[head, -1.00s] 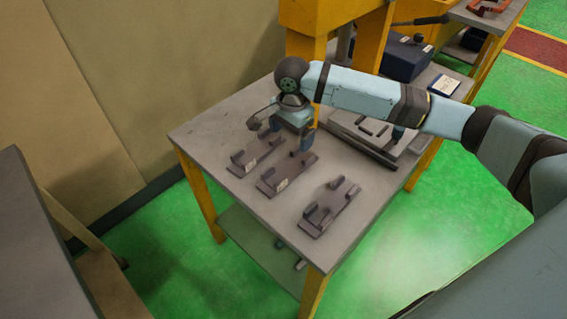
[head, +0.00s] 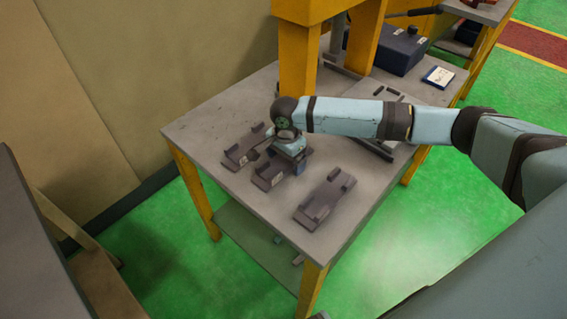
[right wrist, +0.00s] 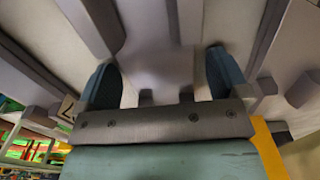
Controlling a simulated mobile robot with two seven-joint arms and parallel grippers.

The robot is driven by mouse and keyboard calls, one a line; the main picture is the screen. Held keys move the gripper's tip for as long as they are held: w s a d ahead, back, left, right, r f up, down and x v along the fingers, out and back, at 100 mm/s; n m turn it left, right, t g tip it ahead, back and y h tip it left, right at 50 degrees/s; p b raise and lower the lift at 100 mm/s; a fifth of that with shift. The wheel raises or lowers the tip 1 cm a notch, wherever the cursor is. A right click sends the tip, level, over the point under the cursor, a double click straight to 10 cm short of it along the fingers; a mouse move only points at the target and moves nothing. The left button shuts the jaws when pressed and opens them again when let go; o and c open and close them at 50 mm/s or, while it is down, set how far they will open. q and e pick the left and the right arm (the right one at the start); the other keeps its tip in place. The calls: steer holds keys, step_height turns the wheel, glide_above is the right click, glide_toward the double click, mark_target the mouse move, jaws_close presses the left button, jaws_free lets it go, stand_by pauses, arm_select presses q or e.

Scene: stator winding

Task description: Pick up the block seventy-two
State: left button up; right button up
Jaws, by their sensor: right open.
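Three dark brown blocks with raised end tabs lie on the grey table: a left one (head: 236,156), a middle one (head: 265,182) and a right one (head: 322,202). My left gripper is not in view.
The grey table (head: 200,125) has a yellow post (head: 299,75) rising at its back. A dark blue box (head: 400,50) and a small white-and-blue card (head: 438,77) are at the back right. The table's front edge is clear.

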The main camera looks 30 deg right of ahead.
steer(key=shift+c, duration=0.2)
steer(key=shift+r, duration=0.1)
steer(key=c, duration=1.3)
